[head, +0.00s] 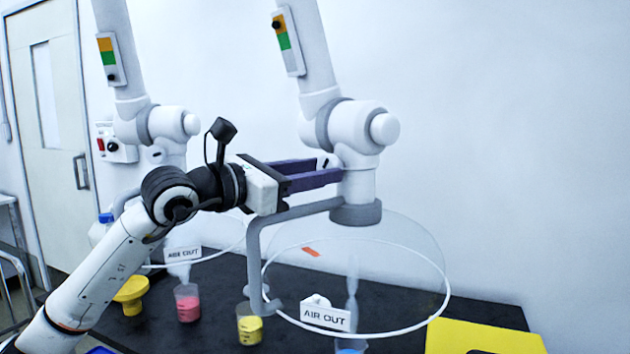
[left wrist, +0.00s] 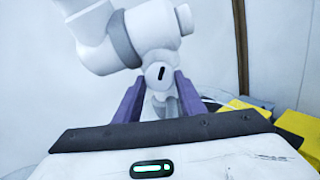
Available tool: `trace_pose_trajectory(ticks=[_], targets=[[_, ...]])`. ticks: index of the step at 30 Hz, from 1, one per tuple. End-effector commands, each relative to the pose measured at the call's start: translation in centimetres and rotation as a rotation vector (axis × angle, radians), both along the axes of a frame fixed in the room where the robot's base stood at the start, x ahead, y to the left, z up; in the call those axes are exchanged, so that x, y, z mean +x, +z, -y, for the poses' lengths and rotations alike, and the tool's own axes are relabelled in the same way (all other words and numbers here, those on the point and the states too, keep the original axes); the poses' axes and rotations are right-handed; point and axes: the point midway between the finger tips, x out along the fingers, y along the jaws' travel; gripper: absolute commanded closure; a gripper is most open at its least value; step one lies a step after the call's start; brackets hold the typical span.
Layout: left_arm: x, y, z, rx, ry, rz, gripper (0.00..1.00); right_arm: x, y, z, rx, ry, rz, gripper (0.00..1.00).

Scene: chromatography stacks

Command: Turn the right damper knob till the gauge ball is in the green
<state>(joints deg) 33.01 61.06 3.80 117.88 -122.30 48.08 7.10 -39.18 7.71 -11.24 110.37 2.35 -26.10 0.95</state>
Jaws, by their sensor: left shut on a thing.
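The right damper knob (head: 325,161) is a white disc on the side of the right extraction arm, just above its grey collar. It also shows in the left wrist view (left wrist: 159,76), with a black mark close to upright. My left gripper (head: 332,170) is shut on this knob, its purple fingers on either side of it. The right gauge (head: 287,42) is a white-framed strip, orange above and green below. Its dark ball (head: 277,24) sits in the orange part, above the green. My right gripper is in neither view.
A clear hood (head: 420,255) with a grey handle (head: 256,262) hangs below my left gripper. A left extraction arm (head: 150,125) with its own gauge (head: 111,59) stands behind.

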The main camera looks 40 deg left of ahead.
Motion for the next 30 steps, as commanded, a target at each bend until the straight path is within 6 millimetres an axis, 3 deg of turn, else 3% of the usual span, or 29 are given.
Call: trace_pose_trajectory(ticks=[1,6,16,17,20,30], targets=[[-0.04,-0.44,-0.12,0.058,0.003,0.021,0.86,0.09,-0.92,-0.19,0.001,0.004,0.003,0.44],[-0.02,-0.19,-0.09,0.201,0.002,0.061,0.86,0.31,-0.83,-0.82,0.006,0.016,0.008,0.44],[0.01,-0.01,-0.08,0.227,0.001,0.068,0.86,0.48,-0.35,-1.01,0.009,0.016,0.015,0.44],[0.01,-0.01,-0.08,0.227,0.001,0.068,0.62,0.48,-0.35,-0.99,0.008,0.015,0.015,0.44],[0.01,-0.01,-0.08,0.226,0.001,0.067,0.45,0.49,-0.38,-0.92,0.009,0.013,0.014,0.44],[-0.2,-0.14,-0.18,0.225,0.001,0.067,0.45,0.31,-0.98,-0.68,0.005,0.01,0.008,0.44]])
